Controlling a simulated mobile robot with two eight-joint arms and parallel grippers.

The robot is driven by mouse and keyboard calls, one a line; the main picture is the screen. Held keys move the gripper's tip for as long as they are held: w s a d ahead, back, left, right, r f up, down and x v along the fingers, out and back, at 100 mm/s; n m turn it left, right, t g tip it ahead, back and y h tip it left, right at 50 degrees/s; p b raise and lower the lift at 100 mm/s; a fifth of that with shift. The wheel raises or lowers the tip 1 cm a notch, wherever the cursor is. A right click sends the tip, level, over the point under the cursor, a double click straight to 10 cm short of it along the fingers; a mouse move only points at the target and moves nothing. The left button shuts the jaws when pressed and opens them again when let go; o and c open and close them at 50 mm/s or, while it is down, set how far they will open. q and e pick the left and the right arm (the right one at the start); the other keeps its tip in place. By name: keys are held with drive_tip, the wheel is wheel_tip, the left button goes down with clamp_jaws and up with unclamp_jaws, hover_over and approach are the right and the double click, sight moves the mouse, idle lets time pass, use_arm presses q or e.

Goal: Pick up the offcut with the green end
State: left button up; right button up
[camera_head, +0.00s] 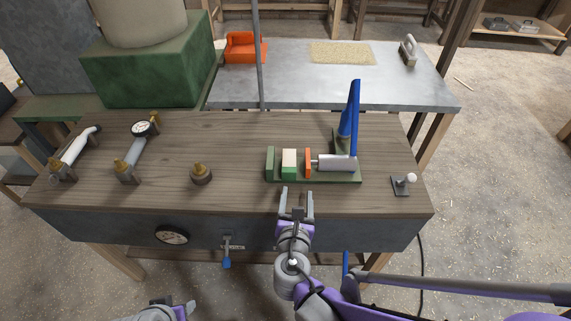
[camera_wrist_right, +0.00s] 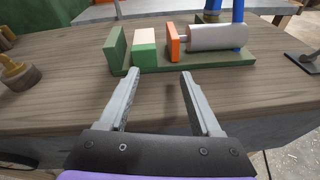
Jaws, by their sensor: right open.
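The offcut (camera_head: 289,162) is a small pale wood block with a green end facing me. It sits in a green press or clamp fixture (camera_head: 330,180) on the wooden bench, between a green upright plate and an orange plate. In the right wrist view the offcut (camera_wrist_right: 145,48) is just beyond the fingertips. My right gripper (camera_head: 297,192) is open and empty, in front of the fixture and short of the offcut; its fingers also show in the right wrist view (camera_wrist_right: 160,75). Part of my left gripper (camera_head: 178,308) shows at the bottom edge; its jaws are unclear.
The orange plate (camera_head: 308,162) and grey cylinder (camera_head: 337,163) stand right of the offcut, with a blue lever (camera_head: 350,120) behind. Brass-fitted gauges (camera_head: 139,130) and a brass knob (camera_head: 201,174) are on the left.

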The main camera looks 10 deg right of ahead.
sight(289, 175)
drive_tip(key=shift+w+a+f+n+t+y, duration=0.1)
drive_tip(key=shift+w+a+n+t+y, duration=0.1)
drive_tip(key=shift+w+a+n, duration=0.25)
drive_tip(key=shift+w+a+f+n+t+y, duration=0.15)
drive_tip(key=shift+a+n+t, duration=0.1)
drive_tip(key=shift+n, duration=0.4)
drive_tip(key=b+x, duration=0.1)
drive_tip(key=x, duration=0.3)
drive_tip(key=shift+w, duration=0.35)
drive_tip(key=shift+r+x, duration=0.15)
drive_tip(key=shift+x, duration=1.3)
drive_tip(key=shift+r+x, duration=0.2)
drive_tip(key=shift+x, duration=1.3)
clamp_jaws()
